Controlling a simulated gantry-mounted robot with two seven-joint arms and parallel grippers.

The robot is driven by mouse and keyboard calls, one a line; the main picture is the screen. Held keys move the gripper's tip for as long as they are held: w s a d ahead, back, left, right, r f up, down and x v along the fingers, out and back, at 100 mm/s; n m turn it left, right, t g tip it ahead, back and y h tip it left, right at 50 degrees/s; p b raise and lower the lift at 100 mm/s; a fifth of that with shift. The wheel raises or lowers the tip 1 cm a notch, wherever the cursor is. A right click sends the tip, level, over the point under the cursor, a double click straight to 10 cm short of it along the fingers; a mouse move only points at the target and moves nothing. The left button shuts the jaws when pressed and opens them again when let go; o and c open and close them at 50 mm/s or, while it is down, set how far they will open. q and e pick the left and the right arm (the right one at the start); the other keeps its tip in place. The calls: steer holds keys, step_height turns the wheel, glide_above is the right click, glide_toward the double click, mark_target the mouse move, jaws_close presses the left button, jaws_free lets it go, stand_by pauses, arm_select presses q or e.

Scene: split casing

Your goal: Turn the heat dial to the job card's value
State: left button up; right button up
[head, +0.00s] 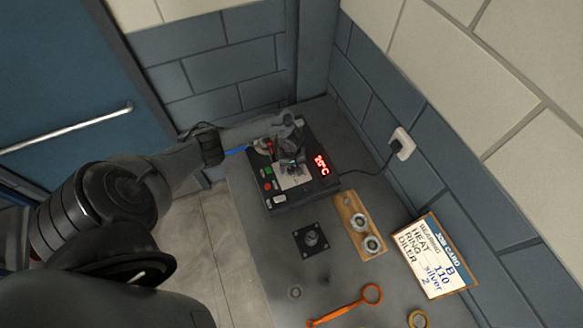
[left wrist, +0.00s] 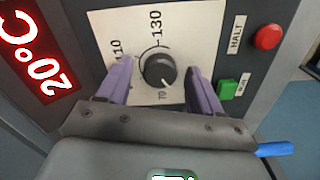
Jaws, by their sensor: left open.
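The heat dial (left wrist: 158,70) is a dark round knob on a white scale plate marked 70, 110 and 130. Its white mark appears to point toward 70. The heater box (head: 300,196) has a red display (head: 321,164) that reads 20°C; the display also shows in the left wrist view (left wrist: 32,55). My left gripper (head: 290,160) is over the box, open, its fingers either side of the dial in the left wrist view (left wrist: 158,75), with gaps seen at both sides. The job card (head: 434,262) reads heat 110, ring silver, oiler 2. My right gripper is not in view.
Beside the dial are a red HALT button (left wrist: 267,37) and a green button (left wrist: 227,89). A wooden holder (head: 350,215) with metal rings, a black plate with a post (head: 311,240) and an orange tool (head: 345,308) lie on the grey bench. A cable runs to the wall socket (head: 401,143).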

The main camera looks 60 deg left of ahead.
arm_select(q)
steer(key=c, duration=1.1)
